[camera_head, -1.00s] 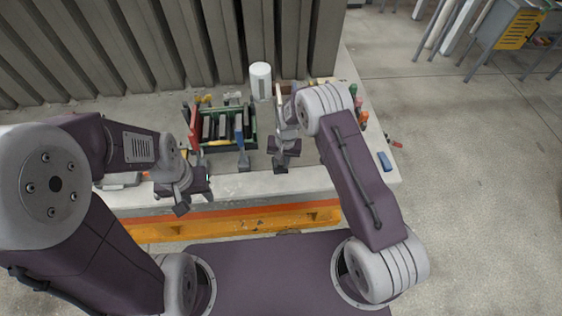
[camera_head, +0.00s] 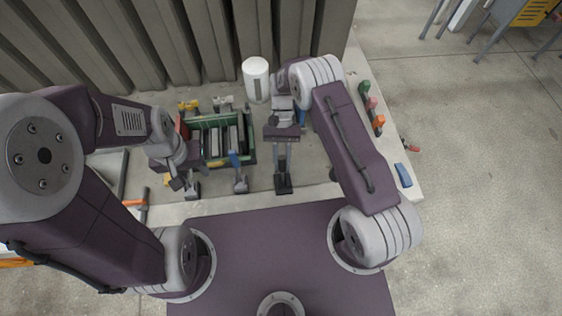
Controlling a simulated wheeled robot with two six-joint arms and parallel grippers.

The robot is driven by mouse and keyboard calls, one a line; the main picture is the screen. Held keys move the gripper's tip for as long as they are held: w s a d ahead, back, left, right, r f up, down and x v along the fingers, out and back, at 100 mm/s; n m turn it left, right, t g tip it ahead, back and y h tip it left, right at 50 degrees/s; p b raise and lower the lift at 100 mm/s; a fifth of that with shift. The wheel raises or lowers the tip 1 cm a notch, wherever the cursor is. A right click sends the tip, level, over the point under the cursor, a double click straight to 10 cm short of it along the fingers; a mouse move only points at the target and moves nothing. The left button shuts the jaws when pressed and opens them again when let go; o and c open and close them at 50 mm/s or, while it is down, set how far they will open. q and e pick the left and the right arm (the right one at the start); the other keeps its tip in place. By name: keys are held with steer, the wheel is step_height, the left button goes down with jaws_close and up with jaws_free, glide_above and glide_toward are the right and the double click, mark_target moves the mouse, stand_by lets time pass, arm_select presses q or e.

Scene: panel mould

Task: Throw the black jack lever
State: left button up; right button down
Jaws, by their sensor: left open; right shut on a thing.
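My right gripper (camera_head: 283,136) is over the bench, in front of the white cylinder, shut on the black jack lever. A grey shaft (camera_head: 282,160) runs from it down to a dark jack base (camera_head: 283,186) near the bench's front edge. The fingers hide the lever's grip. A blue jack lever (camera_head: 235,162) stands to its left, apart from the gripper. A red lever (camera_head: 182,128) shows partly behind my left wrist. My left gripper (camera_head: 176,181) is open and empty near the front edge at the left, beside another jack base (camera_head: 193,191).
A green crate (camera_head: 252,154) with dark bars stands between the grippers. A white cylinder (camera_head: 256,78) stands behind it, before the ribbed grey wall panel (camera_head: 215,40). Green, red and orange-handled tools (camera_head: 379,122) and a blue block (camera_head: 403,175) lie at the right.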

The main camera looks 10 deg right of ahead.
steer(key=shift+w+f+g+b, duration=0.4)
steer(key=shift+w+g+b, duration=0.25)
steer(key=shift+b, duration=0.75)
steer(key=shift+w+f+g+b, duration=0.4)
steer(key=shift+g+b, duration=0.35)
steer(key=shift+b, duration=0.6)
steer(key=shift+r+g+b, duration=0.2)
steer(key=shift+g+b, duration=0.1)
steer(key=shift+b, duration=0.2)
steer(key=c, duration=1.3)
jaws_free()
steer(key=shift+o, duration=0.2)
steer(key=shift+w+r, duration=0.1)
